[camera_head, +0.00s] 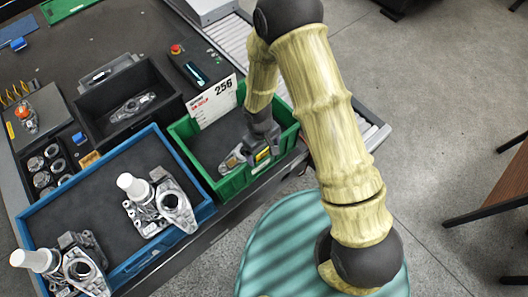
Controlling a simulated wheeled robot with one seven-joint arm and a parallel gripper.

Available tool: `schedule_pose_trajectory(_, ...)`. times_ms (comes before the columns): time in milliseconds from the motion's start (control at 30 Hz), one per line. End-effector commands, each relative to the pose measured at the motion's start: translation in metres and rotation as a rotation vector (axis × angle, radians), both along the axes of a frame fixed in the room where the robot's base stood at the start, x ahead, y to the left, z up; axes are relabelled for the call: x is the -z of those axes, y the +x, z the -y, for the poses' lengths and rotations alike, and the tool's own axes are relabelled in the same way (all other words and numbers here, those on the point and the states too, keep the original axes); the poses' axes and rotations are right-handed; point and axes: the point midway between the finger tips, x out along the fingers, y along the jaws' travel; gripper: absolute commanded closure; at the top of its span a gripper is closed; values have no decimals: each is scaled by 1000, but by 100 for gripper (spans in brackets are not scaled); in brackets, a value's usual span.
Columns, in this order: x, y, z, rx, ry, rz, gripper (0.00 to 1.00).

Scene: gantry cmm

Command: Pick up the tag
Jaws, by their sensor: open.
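A white tag (214,101) printed with "256" and smaller red lettering stands tilted at the back left rim of the green bin (238,183). My gripper (258,159) reaches down into the green bin, to the lower right of the tag and apart from it. Its jaws are open, though the fingertips are small and partly hidden. A grey metal part (231,159) lies in the bin just left of my gripper. Whether the jaws touch that part I cannot tell.
A blue tray (130,264) with metal castings and white cylinders stands left of the green bin. Behind it are a black bin (103,100) with a metal part and a control box (190,68) with a red button. A brown table (505,195) stands at the right.

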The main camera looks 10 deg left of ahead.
Motion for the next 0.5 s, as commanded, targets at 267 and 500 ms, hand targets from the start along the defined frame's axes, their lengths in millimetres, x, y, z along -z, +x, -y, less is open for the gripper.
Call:
schedule_pose_trajectory(267,0,0,0,0,0,0,11)
schedule_pose_trajectory(500,0,0,0,0,0,0,27)
